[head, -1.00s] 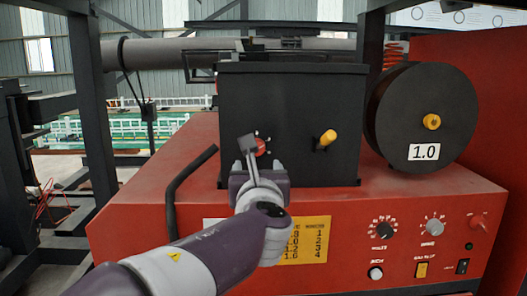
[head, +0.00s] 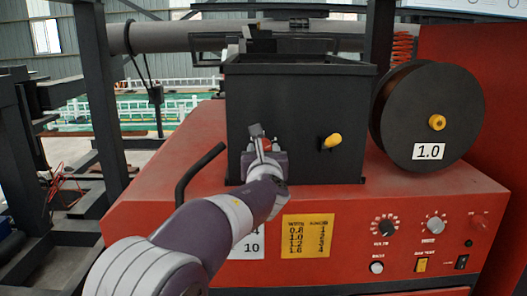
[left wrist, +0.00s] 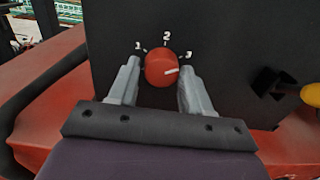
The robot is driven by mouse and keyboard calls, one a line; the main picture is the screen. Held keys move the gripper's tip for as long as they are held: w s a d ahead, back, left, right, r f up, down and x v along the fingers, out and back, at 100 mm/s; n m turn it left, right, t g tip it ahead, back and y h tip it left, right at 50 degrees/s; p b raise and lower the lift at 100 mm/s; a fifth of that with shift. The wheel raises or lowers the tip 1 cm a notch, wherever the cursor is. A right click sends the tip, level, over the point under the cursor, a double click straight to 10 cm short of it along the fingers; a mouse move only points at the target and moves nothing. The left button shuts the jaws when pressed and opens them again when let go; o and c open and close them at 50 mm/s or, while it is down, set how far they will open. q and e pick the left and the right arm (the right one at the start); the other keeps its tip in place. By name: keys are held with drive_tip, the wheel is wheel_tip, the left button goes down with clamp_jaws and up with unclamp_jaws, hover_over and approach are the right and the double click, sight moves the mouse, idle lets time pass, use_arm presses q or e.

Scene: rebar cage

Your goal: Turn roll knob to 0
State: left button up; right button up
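The red round roll knob (left wrist: 161,69) is on the front of a black box (left wrist: 235,45). White figures 1, 2 and 3 stand around it; no 0 is visible. Its white pointer line points right, a little below the 3. My left gripper (left wrist: 160,75) is open, one finger on each side of the knob, with a gap visible on both sides. In the head view my left gripper (head: 262,146) is at the box front and partly covers the knob (head: 267,145). My right gripper is not in view.
A yellow-tipped lever (head: 332,141) sticks out of the box right of the knob. A bent black hose (head: 195,170) rises on the left. A black wire spool (head: 420,112) stands at the right. The red machine front (head: 340,255) carries other knobs and switches.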

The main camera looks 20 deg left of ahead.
use_arm(q)
drive_tip(key=c, duration=0.6)
